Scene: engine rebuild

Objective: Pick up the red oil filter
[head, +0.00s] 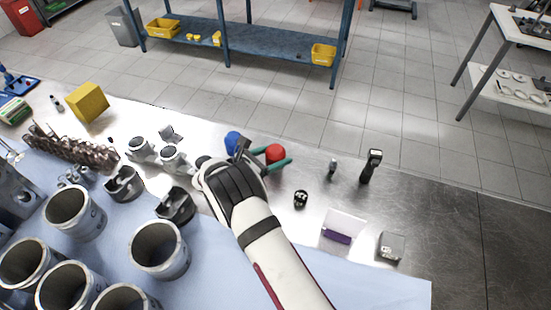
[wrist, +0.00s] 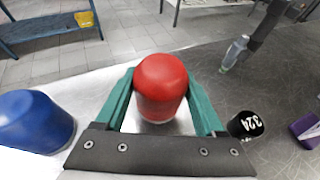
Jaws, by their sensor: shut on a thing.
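The red oil filter (head: 275,152) stands upright on the metal bench in the head view. In the wrist view the red oil filter (wrist: 161,85) sits between the two green fingers of my gripper (wrist: 162,100). My gripper (head: 272,160) is shut on it, one finger along each side. The lower part of the filter shows between the fingers in the wrist view. I cannot tell whether its base touches the bench.
A blue filter (wrist: 36,121) stands close on the left. A black cylinder marked 324 (wrist: 246,125) is close on the right. A purple-and-white box (head: 342,228) and a black handled tool (head: 371,166) lie farther right. Engine cylinders (head: 158,250) crowd the left.

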